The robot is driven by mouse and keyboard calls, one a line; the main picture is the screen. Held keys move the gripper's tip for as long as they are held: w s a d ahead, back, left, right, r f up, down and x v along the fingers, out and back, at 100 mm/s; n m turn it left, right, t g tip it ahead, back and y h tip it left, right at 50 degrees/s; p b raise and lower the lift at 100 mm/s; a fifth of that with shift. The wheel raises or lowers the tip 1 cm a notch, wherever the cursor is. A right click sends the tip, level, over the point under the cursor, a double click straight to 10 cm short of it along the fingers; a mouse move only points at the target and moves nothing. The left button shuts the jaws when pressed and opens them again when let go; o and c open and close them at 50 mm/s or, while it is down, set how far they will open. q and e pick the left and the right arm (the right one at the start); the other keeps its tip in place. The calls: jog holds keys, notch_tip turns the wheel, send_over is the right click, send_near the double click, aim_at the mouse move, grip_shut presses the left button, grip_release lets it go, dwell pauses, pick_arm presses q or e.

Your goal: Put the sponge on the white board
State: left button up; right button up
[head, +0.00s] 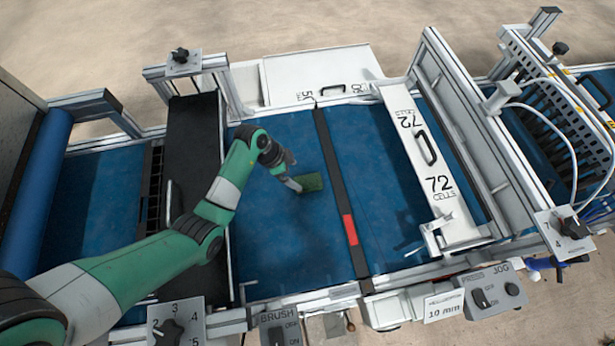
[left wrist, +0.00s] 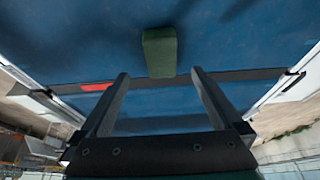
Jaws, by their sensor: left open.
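The sponge (head: 312,182) is a small dark green block on the blue belt, left of the black strip. It also shows in the left wrist view (left wrist: 159,52), just beyond the fingertips and centred between them. My left gripper (head: 293,185) is open and empty, low over the belt at the sponge's left side. In the left wrist view its two fingers (left wrist: 160,76) stand wide apart. A white board (head: 457,208) marked 72 cells, with a black handle, lies across the belt at the right. Another white board (head: 350,64) marked 50 lies behind the belt.
The blue belt (head: 280,240) is clear around the sponge. A black strip (head: 338,190) with a red patch crosses it. Metal frame posts (head: 465,120) rise beyond the 72 board. A dark plate (head: 190,140) stands left of the belt. Control boxes (head: 490,292) line the front edge.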

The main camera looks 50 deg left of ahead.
aim_at(306, 182)
pick_arm(q)
jog(key=b+x, duration=0.1)
jog(key=x, duration=0.2)
jog(key=shift+w+d+f, duration=0.1)
jog(key=shift+w+f, duration=0.05)
jog(key=shift+f, duration=0.15)
jog(key=b+x, duration=0.3)
jog(key=x, duration=0.2)
jog(key=shift+w+b, duration=0.2)
jog(key=shift+b, duration=0.2)
jog(key=shift+f+p, duration=0.2)
jog(key=shift+p, duration=0.15)
jog(key=c, duration=1.5)
